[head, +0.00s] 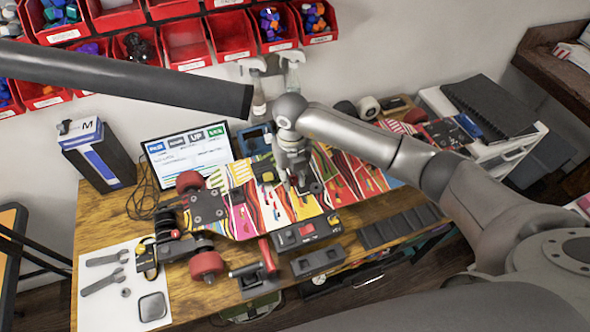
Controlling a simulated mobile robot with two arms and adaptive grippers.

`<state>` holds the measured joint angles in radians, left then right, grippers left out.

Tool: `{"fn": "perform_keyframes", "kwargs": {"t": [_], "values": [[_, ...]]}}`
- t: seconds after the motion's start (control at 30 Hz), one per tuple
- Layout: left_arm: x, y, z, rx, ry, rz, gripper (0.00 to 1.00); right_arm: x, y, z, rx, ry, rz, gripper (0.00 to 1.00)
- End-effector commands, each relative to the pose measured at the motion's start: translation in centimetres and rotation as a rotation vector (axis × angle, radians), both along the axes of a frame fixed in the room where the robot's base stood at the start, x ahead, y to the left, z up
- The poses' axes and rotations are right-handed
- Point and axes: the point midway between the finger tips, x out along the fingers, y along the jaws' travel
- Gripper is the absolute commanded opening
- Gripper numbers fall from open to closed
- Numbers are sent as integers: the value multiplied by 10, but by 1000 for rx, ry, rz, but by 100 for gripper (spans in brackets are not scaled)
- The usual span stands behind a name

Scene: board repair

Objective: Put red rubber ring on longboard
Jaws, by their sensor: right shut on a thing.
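The longboard (245,218) lies across the workbench with its striped, multicoloured underside up. A dark metal plate (206,207) is on its left end. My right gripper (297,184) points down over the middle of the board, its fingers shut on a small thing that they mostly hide. I cannot make out its shape or colour. A small dark round part (316,187) shows just right of the fingertips; I cannot tell whether it touches them. I cannot pick out a red rubber ring clearly. My left gripper is not in view.
Red wheels (207,264) and a truck sit at the board's left end. A white tool mat (110,310), monitor (188,148) and spray bottles stand around. Red bins (184,42) hang behind.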

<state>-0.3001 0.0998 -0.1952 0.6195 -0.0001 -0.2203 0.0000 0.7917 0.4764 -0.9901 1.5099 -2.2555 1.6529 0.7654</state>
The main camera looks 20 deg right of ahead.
Motion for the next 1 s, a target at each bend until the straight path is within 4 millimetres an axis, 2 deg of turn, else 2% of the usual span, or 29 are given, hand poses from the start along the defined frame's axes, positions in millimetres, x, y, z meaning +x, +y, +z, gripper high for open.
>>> {"fn": "perform_keyframes", "kwargs": {"t": [0.13, 0.43, 0.73, 1.0], "values": [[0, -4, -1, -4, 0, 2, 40, 0, 0, -3, -1, 0, 0, 6], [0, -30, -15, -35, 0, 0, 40, -1, 1, -22, 0, 2, 1, 6], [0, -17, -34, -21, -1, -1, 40, 0, 1, -50, 1, 0, 1, 6], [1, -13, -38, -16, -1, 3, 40, 0, 1, -57, 0, 0, 1, 6]]}}
